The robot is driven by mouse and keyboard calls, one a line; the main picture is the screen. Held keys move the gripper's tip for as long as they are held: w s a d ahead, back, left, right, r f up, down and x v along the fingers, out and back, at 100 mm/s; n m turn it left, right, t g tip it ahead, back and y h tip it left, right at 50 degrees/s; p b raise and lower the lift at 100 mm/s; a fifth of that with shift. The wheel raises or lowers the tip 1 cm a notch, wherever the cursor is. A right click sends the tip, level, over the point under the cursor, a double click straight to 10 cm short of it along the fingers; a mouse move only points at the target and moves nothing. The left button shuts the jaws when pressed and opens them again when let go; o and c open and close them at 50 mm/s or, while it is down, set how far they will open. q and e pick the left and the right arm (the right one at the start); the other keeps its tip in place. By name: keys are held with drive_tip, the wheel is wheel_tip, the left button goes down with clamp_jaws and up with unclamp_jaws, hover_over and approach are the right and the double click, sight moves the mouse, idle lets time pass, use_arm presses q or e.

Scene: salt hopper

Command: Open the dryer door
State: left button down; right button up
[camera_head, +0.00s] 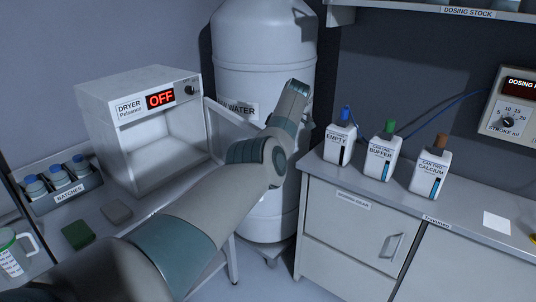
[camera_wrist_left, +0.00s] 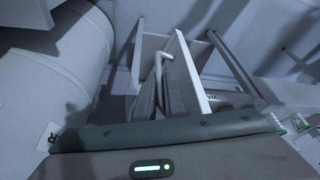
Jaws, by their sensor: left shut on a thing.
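The dryer (camera_head: 150,88) is a white box on the left bench, with a red OFF display. Its door (camera_head: 222,128) stands open at the right side of the box, and the empty-looking interior shows. In the left wrist view the door (camera_wrist_left: 190,75) shows nearly edge-on, with a pale bent bar handle (camera_wrist_left: 159,72) beside it. The handle runs down behind my left gripper body (camera_wrist_left: 165,138). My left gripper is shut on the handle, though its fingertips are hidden. My left arm crosses in front of the door's lower right in the head view. My right gripper is not in view.
A large white water tank (camera_head: 262,60) stands close behind my left arm. A rack of blue-capped bottles (camera_head: 60,180) and a green block (camera_head: 78,234) are on the left bench. Several white bottles (camera_head: 383,155) stand on the right counter.

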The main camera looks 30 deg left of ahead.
use_arm(q)
drive_tip(key=shift+a+r, duration=0.1)
drive_tip(key=shift+a, duration=0.05)
drive_tip(key=c, duration=2.1)
unclamp_jaws()
drive_tip(key=shift+o, duration=1.3)
drive_tip(key=shift+a, duration=0.1)
drive_tip(key=shift+d+r, duration=0.3)
drive_tip(key=shift+r, duration=0.1)
drive_tip(key=p+v, duration=0.7)
drive_tip(key=v, duration=0.9)
drive_tip(key=shift+r+p, duration=0.2)
drive_tip(key=shift+p, duration=0.1)
drive_tip(key=shift+a, duration=0.1)
